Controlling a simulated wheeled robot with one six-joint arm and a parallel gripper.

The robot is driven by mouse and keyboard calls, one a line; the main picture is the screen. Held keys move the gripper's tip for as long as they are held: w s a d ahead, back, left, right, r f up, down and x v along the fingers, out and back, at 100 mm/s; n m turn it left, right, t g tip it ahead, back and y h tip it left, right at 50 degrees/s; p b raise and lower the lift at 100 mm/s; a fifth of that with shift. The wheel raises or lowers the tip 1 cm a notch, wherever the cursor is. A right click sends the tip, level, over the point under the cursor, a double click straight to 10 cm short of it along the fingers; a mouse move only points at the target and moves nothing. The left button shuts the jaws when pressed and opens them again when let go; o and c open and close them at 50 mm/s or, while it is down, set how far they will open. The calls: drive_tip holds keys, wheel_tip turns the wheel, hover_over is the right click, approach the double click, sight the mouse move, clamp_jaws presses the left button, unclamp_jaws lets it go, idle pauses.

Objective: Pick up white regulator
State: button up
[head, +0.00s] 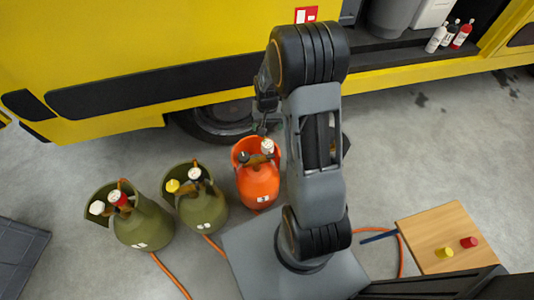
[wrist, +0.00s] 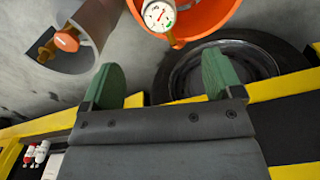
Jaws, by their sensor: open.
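A white regulator (head: 267,146) with a round dial face sits at the top of the orange cylinder (head: 259,183), beside a dark fitting. In the wrist view the white dial (wrist: 158,15) shows at the top edge, inside the orange collar (wrist: 205,18). My gripper (head: 262,122) is just beyond the orange cylinder, towards the truck. In the wrist view its green fingers (wrist: 162,78) are apart with nothing between them. The white regulator lies ahead of the fingertips, not touching them. White-topped fittings also show on the left green cylinder (head: 97,207) and the middle green cylinder (head: 195,173).
A yellow truck (head: 130,50) with a wheel (head: 218,118) stands close behind the gripper. A grey cylinder with an orange knob (wrist: 67,40) is on the wrist view's left. A wooden table (head: 440,225) with yellow and red items stands right. Hoses cross the floor.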

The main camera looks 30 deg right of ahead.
sight(267, 144)
wheel_tip(267, 144, down, 16)
drive_tip(key=b, duration=0.3)
drive_tip(key=shift+w+d+r+b, duration=0.15)
drive_tip(key=shift+r+b, duration=0.1)
drive_tip(key=shift+b, duration=0.15)
drive_tip(key=shift+c, duration=0.4)
drive_tip(key=shift+r, duration=0.1)
drive_tip(key=c, duration=0.9)
